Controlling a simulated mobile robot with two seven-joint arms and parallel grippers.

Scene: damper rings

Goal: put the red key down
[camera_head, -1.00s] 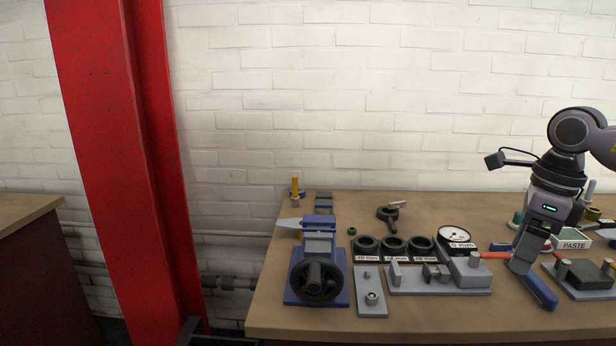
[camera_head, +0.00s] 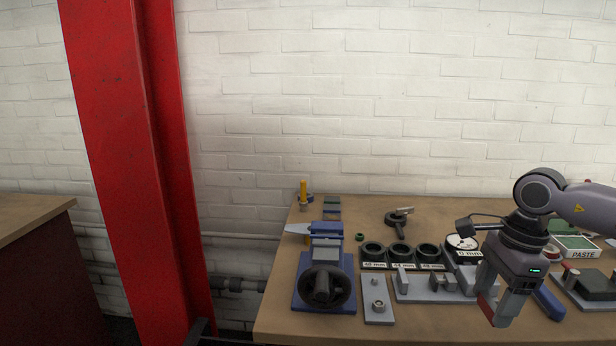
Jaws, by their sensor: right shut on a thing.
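My right gripper (camera_head: 492,305) hangs over the front right part of the workbench, fingers pointing down. It is shut on the red key (camera_head: 487,309). Only a short red piece of the key shows at the fingertips; the rest is hidden by the fingers. I cannot tell whether the key touches the bench. My left gripper is not in view.
Left of my right gripper is a grey fixture (camera_head: 418,292) on the bench (camera_head: 330,331). Behind are black rings (camera_head: 400,254) and a dial gauge (camera_head: 463,242). A blue handle (camera_head: 548,303) lies right of the gripper. A blue press (camera_head: 325,275) stands left. The front strip is clear.

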